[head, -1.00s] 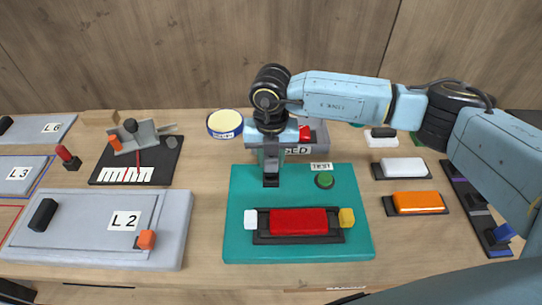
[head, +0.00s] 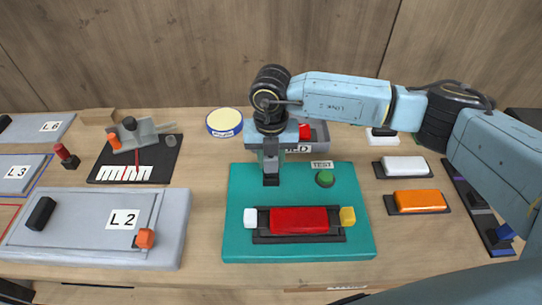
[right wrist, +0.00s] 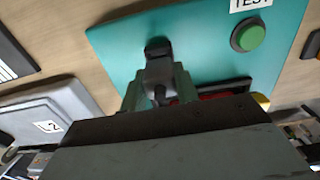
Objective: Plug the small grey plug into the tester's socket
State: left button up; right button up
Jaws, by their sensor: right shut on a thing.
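The tester is a teal board (head: 244,193) with a TEST label, a green button (head: 325,178) and a red block (head: 298,220) on it. My right gripper (head: 271,164) points down over the board's upper left part. It is shut on the small grey plug (right wrist: 158,72), which looks dark grey in the right wrist view. A black piece that looks like the socket (right wrist: 158,46) is right at the plug's end; it also shows in the head view (head: 271,181). Whether the plug sits inside it or only touches it, I cannot tell. My left gripper is not in view.
The grey L2 panel (head: 174,225) lies left of the tester. White (head: 403,164) and orange (head: 419,200) blocks lie right. Bare wood separates them.

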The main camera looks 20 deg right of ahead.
jog(key=shift+f+b, duration=0.9)
jog(key=shift+f, duration=0.3)
jog(key=o, duration=1.1)
jog(key=shift+c, duration=0.2)
notch_tip(320, 180, up, 14)
jog(key=shift+f, duration=0.25)
